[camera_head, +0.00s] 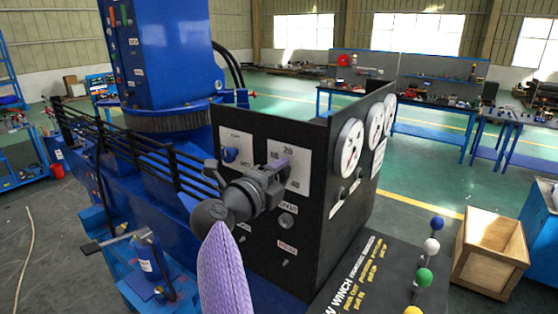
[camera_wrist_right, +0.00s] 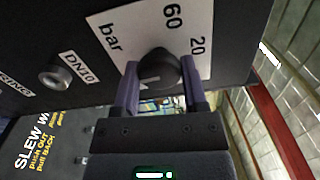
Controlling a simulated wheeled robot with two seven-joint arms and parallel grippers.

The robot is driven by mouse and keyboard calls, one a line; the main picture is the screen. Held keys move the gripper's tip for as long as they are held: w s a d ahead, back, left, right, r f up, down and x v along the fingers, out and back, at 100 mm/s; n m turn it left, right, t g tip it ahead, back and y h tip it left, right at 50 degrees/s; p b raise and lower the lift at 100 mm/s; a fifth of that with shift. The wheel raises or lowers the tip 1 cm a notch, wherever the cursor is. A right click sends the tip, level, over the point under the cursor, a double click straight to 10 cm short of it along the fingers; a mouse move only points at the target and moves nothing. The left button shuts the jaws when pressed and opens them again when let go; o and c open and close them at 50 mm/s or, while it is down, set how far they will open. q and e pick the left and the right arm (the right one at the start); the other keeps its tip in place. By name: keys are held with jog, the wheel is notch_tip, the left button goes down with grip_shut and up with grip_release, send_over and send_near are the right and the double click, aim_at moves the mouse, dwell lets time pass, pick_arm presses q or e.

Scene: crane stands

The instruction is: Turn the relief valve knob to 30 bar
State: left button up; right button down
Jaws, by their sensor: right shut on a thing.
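The relief valve knob (camera_wrist_right: 158,68) is black and round with a small white mark, and shows in the right wrist view. It sits on a white scale plate (camera_wrist_right: 118,32) printed with 60, 20 and "bar". My right gripper (camera_wrist_right: 160,88) has its two purple-grey fingers on either side of the knob and is shut on it. In the head view the same plate (camera_head: 301,158) shows on the black panel, and my right gripper (camera_head: 270,182) covers the knob. I cannot tell which number the white mark points to. My left gripper is not in view.
A blue knob (camera_head: 229,155) sits on another plate to the left. Round gauges (camera_head: 349,147) are on the panel's right face. Levers with coloured balls (camera_head: 431,246) stand at the lower right, near a wooden crate (camera_head: 491,252). Black railings (camera_head: 140,160) run at the left.

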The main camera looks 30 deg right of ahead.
jog(key=shift+n+p, duration=0.5)
jog(key=shift+p, duration=0.05)
jog(key=shift+c, duration=0.9)
grip_release()
